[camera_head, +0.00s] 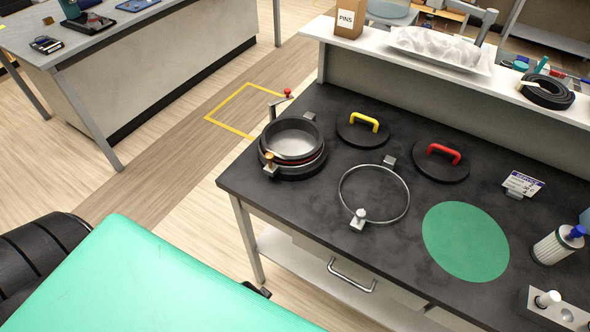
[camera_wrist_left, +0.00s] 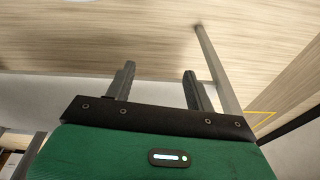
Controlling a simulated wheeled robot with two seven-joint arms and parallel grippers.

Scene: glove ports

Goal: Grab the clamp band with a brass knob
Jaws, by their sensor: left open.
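A clamp band with a brass knob (camera_head: 269,157) sits around the black round port (camera_head: 291,141) at the left end of the dark bench top. A second clamp band (camera_head: 408,203), a thin silver ring with a pale knob (camera_head: 359,216), lies flat on the bench to its right. In the left wrist view my left gripper (camera_wrist_left: 157,68) is open, with nothing between its fingers and wooden floor beyond them. My right gripper is in neither view.
Behind the bands lie a black lid with a yellow handle (camera_head: 362,129) and one with a red handle (camera_head: 441,166). A green round mat (camera_head: 465,241) is right of the loose band. A crank with a red knob (camera_head: 287,93) stands behind the port.

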